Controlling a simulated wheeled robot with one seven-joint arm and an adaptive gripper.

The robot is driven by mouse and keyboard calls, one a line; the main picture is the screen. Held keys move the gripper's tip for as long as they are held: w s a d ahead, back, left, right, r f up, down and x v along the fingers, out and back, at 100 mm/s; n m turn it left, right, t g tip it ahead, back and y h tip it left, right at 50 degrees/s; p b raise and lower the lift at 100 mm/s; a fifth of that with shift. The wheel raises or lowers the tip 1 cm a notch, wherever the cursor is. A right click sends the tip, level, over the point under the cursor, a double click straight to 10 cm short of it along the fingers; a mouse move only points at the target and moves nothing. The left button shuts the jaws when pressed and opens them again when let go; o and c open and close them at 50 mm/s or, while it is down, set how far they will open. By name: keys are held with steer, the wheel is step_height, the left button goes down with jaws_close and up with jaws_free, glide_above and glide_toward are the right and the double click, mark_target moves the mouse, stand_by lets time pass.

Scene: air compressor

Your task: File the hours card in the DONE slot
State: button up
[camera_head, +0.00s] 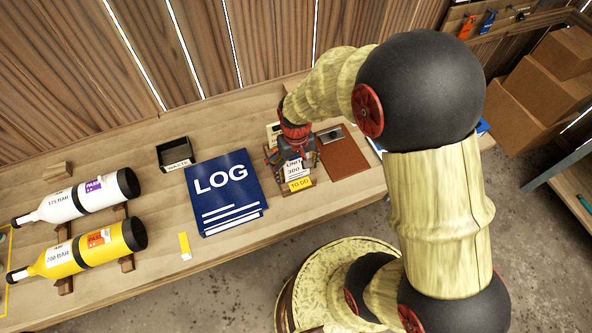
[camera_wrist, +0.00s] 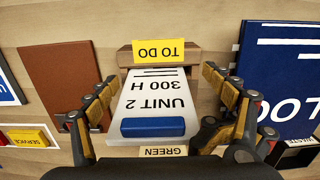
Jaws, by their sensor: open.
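The hours card (camera_wrist: 155,88) is white, reads "UNIT 2 300 H" and has a blue bar along one end. It sits at a wooden holder (camera_wrist: 190,60) with a yellow "TO DO" label (camera_wrist: 158,51). In the head view, the card (camera_head: 293,170) and the yellow label (camera_head: 300,184) show beneath my gripper (camera_head: 292,160). In the wrist view, my gripper (camera_wrist: 158,80) is open, with one finger on each side of the card. Neither finger is clearly closed on it. No label reading DONE is legible in either view.
A blue LOG book (camera_head: 226,192) lies left of my gripper, a brown board (camera_head: 343,156) right. Labels "GREEN" (camera_wrist: 163,151) and "SERVICE" (camera_wrist: 28,138) show near the fingers. Bench is clear around the yellow strip (camera_head: 184,244).

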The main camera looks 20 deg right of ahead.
steer(key=shift+d+r, duration=0.1)
steer(key=c, duration=1.2)
steer(key=shift+c, duration=0.3)
